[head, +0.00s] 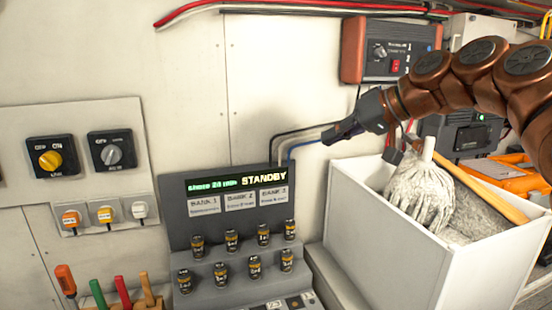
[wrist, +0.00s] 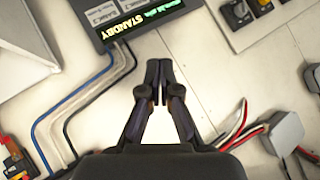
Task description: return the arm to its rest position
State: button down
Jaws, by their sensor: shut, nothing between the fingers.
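My gripper (head: 340,132) is in the head view at the end of my copper-coloured arm, which reaches in from the right. It is in the air in front of the wall, above and right of the display panel. In the wrist view my gripper (wrist: 152,84) points toward the wall and the panel, with its two fingertips together. It is shut and nothing shows between the fingers.
A grey panel (head: 179,215) reading STANDBY holds several small dark cylinders. A white bin (head: 385,245) with a mop head (head: 418,195) stands below my arm. A red-sided control box (head: 390,50) is on the wall above. Cables (wrist: 82,95) run beside the panel.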

jog(key=s+a+f+g+h, duration=0.3)
jog(key=s+f+g+h, duration=0.15)
jog(key=s+f, duration=1.25)
jog(key=s+d+f+m+g+h, duration=0.1)
jog(key=s+d+f, duration=0.3)
jog(key=s+f, duration=0.5)
jog(key=s+d+f+m+g+h, duration=0.2)
jog(key=s+d+f, duration=0.3)
jog(key=s+f, duration=0.4)
jog(key=s+g+h, duration=0.1)
jog(key=s, duration=0.1)
jog(key=shift+s+d+m+h, duration=0.3)
jog(key=shift+s+h, duration=0.05)
